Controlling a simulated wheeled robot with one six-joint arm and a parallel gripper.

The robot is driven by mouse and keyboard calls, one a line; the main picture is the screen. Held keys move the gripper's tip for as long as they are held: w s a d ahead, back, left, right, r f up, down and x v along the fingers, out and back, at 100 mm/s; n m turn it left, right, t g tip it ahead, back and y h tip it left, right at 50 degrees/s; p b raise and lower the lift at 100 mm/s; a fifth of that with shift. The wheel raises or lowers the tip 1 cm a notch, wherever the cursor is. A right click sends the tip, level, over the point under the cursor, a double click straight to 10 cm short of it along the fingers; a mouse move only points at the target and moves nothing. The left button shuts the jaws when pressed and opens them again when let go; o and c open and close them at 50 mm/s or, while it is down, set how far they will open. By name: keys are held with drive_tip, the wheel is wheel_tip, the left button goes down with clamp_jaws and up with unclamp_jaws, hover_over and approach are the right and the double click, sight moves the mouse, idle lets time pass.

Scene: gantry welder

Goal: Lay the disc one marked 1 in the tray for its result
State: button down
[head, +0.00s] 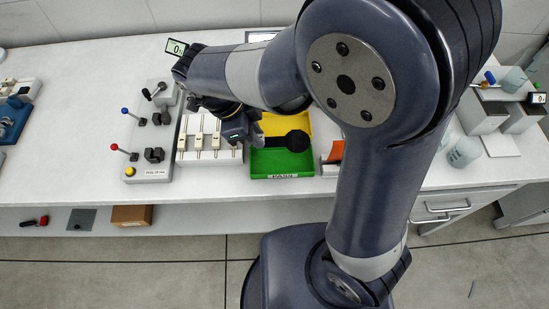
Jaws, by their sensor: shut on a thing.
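A dark round disc (298,140) with a short stem pointing left shows over the trays. My gripper (254,142) is at the stem's left end and is shut on the disc. No mark 1 can be read on it from here. A green tray (285,168) lies below the disc, with a small label on its front edge that is too small to read. A yellow tray (297,120) lies behind the green one. The disc overlaps the border of both trays in the picture, and I cannot tell its height above them.
A white rack (205,155) with several upright pieces stands left of the trays. Further left is a panel (148,174) with red and blue levers. An orange piece (336,151) stands right of the green tray, close to my arm.

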approach(264, 164)
drive_tip(key=x, duration=0.5)
drive_tip(key=shift+w+d+r+p, duration=0.1)
drive_tip(key=shift+d+r+p, duration=0.1)
drive_tip(key=shift+p, duration=0.1)
drive_tip(key=shift+f+b, duration=0.35)
drive_tip(key=shift+b, duration=0.05)
drive_tip(key=shift+f+b, duration=0.3)
drive_tip(key=shift+b, duration=0.1)
drive_tip(key=c, duration=1.3)
unclamp_jaws()
drive_tip(key=shift+c, duration=0.2)
drive_tip(key=shift+r, duration=0.1)
